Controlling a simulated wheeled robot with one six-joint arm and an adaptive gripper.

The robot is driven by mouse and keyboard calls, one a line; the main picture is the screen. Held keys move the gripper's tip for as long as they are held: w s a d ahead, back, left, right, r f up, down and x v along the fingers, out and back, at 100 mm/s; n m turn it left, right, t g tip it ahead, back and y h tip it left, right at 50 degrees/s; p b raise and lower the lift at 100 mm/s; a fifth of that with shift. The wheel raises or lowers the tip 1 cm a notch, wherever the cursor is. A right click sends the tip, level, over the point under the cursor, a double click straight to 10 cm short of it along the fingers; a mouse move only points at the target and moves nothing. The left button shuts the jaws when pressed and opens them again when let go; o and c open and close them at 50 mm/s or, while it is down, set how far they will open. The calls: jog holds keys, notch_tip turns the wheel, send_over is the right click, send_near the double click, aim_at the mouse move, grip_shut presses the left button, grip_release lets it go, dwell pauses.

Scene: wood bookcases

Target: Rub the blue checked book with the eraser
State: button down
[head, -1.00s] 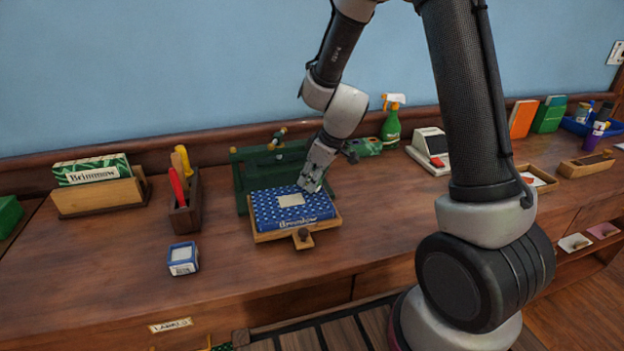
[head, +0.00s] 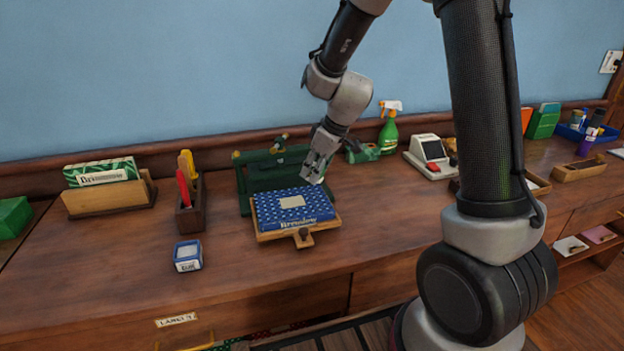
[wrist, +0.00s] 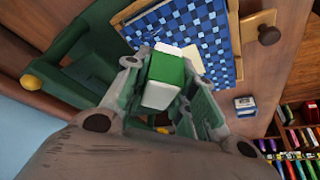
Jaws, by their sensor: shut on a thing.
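The blue checked book (head: 280,212) lies flat on a small wooden board with a knob (head: 303,236), cover up, with a pale label. In the wrist view the book (wrist: 207,38) is at the top. My gripper (head: 317,172) is at the book's far right corner. In the wrist view my gripper (wrist: 168,85) is shut on a green and white eraser (wrist: 166,72), whose far white end overlaps the book's edge in the picture. I cannot tell if it touches the cover.
A green press-like stand (head: 243,185) is behind the book. A green spray bottle (head: 390,130) and a card machine (head: 430,158) stand to the right.

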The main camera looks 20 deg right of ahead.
jog(key=shift+r, duration=1.3)
